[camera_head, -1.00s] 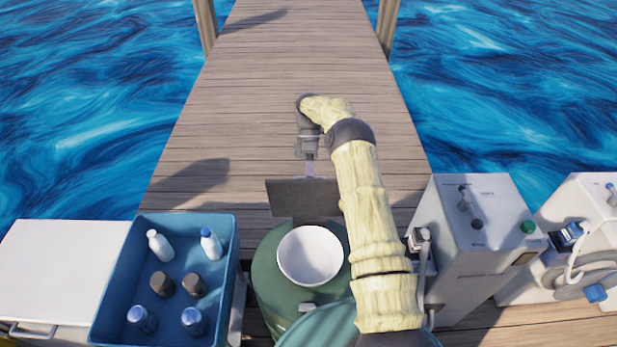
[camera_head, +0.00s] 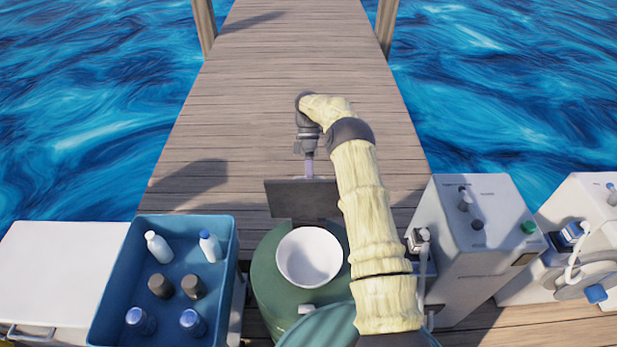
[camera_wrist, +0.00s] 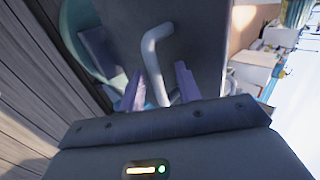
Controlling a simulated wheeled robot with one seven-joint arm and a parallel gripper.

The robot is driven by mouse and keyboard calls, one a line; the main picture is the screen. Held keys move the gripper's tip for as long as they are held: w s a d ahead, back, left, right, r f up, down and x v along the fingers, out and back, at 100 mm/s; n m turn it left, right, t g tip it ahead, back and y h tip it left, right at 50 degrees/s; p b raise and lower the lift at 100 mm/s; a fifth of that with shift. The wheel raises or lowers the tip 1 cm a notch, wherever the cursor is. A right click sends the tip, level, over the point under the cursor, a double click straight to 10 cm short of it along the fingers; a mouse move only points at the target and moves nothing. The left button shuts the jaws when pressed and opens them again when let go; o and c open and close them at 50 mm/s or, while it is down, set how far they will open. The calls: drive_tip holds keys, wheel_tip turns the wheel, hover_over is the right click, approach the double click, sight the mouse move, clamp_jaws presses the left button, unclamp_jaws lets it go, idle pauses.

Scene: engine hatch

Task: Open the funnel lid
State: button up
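A white funnel bowl (camera_head: 309,257) sits on top of a green drum (camera_head: 268,285) and its mouth is uncovered. A dark flat plate, apparently the funnel lid (camera_head: 300,197), stands raised at the bowl's far side. My gripper (camera_head: 309,172) is just beyond this plate, pointing down at its back. In the wrist view, a bent grey handle (camera_wrist: 156,62) stands on the dark plate (camera_wrist: 205,45). The two purple fingers of my gripper (camera_wrist: 160,82) are on either side of the handle, with small gaps showing. The handle is hidden in the head view.
A blue crate (camera_head: 232,240) with several bottles and jars stands left of the drum, beside a white box (camera_head: 60,265). Grey machines (camera_head: 485,240) with knobs stand to the right. The wooden dock (camera_head: 300,60) beyond is clear, with water on both sides.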

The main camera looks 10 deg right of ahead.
wheel_tip(320, 180, up, 9)
drive_tip(key=shift+s+d+f+b, duration=0.1)
drive_tip(key=shift+f+b, duration=0.05)
drive_tip(key=shift+b, duration=0.35)
drive_tip(key=s+a+r+m+t+h+p, duration=0.2)
drive_tip(key=s+a+r+m+t, duration=0.25)
drive_tip(key=s+r+m, duration=0.2)
drive_tip(key=s+d+r+m+t+p, duration=0.1)
drive_tip(key=s+m+t, duration=0.2)
drive_tip(key=s, duration=0.6)
drive_tip(key=s+d+r+m+t+p, duration=0.1)
drive_tip(key=s+m+t, duration=0.2)
drive_tip(key=s+m, duration=0.3)
drive_tip(key=s, duration=0.4)
drive_tip(key=shift+s+d, duration=0.15)
drive_tip(key=shift+d, duration=0.1)
drive_tip(key=shift+r, duration=0.1)
drive_tip(key=shift+a, duration=0.1)
